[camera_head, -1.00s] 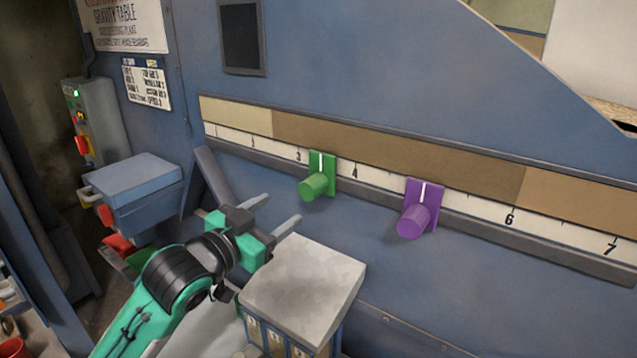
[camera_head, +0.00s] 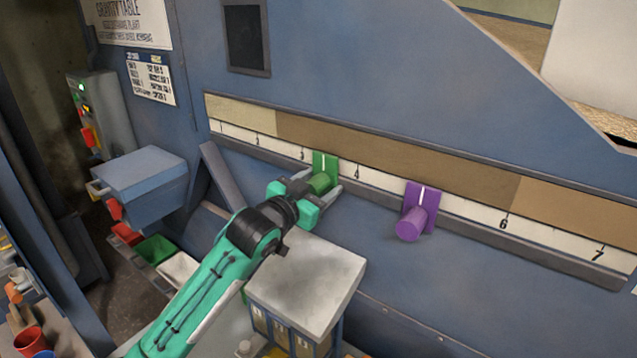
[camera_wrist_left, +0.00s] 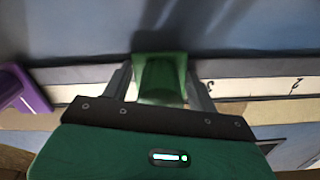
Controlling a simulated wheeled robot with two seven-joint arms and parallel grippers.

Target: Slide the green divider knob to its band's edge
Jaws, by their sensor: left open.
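The green divider knob (camera_head: 321,182) sits on the numbered scale rail between marks 3 and 4, its white pointer line just right of the 3. My left gripper (camera_head: 324,189) is open, with its fingers on either side of the green knob. In the left wrist view the green knob (camera_wrist_left: 160,78) stands between the two fingers (camera_wrist_left: 160,88); I cannot tell whether they touch it. Above the scale runs a band strip (camera_head: 400,160) with a pale section at left, a darker brown middle and a lighter tan section at right. My right gripper is not in view.
A purple divider knob (camera_head: 411,223) sits on the same rail to the right, between 4 and 6. A grey-topped block (camera_head: 305,285) stands below my left arm. A blue box (camera_head: 140,180) juts out at left. The panel below the rail's right part is clear.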

